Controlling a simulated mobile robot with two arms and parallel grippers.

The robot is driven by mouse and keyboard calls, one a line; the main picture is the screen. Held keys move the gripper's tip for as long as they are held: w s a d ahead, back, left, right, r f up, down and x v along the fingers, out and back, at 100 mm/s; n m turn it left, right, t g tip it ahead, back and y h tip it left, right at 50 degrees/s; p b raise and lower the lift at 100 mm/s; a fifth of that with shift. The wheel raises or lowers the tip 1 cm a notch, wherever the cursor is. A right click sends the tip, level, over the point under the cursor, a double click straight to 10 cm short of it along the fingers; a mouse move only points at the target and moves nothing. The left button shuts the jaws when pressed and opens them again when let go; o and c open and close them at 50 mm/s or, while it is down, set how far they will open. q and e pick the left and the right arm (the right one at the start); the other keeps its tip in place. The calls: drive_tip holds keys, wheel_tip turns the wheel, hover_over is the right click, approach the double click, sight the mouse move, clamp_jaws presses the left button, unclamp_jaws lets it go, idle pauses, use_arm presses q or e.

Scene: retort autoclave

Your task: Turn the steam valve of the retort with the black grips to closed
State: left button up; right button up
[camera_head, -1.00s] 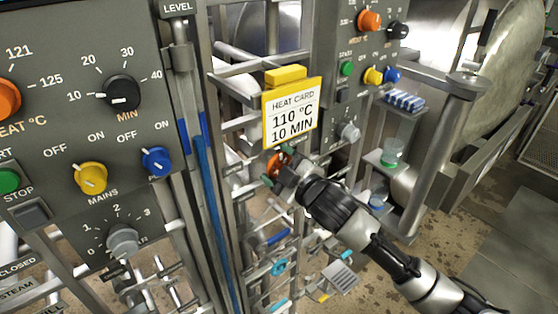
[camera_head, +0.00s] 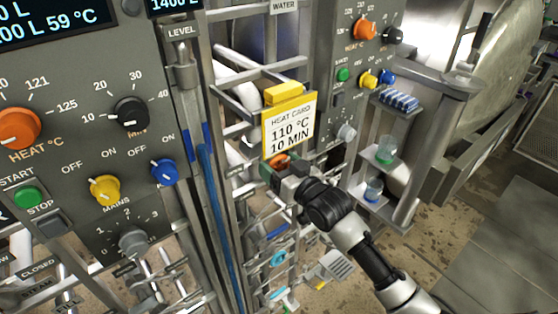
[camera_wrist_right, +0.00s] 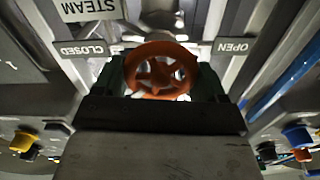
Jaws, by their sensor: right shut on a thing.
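The steam valve is a small orange-red handwheel with spokes. In the right wrist view the wheel (camera_wrist_right: 160,72) sits between my right gripper's fingers, below the STEAM label (camera_wrist_right: 90,8). The CLOSED label (camera_wrist_right: 82,48) is left of it and the OPEN label (camera_wrist_right: 233,46) right. In the head view the wheel (camera_head: 283,161) shows just under the yellow heat card, partly hidden by my right gripper (camera_head: 277,167), which is shut on it. My left gripper is not in view. The black grips cannot be made out clearly.
The heat card (camera_head: 289,124) reads 110 °C, 10 MIN and hangs just above my right gripper. A control panel (camera_head: 75,110) with knobs stands at left, another (camera_head: 350,60) behind the card. Pipes and frame bars surround the wheel. A shelf (camera_head: 383,160) holds a beaker.

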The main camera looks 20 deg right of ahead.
drive_tip(key=m+p, duration=0.1)
drive_tip(key=m, duration=0.2)
drive_tip(key=shift+m+p, duration=0.3)
drive_tip(key=shift+m, duration=0.1)
drive_tip(key=shift+d+f+m+p, duration=0.15)
drive_tip(key=shift+m+p, duration=0.45)
drive_tip(key=shift+m, duration=1.2)
drive_tip(key=o, duration=0.9)
drive_tip(key=b+v, duration=0.3)
drive_tip(key=v, duration=0.7)
drive_tip(key=shift+s+d, duration=0.15)
drive_tip(key=shift+s, duration=0.2)
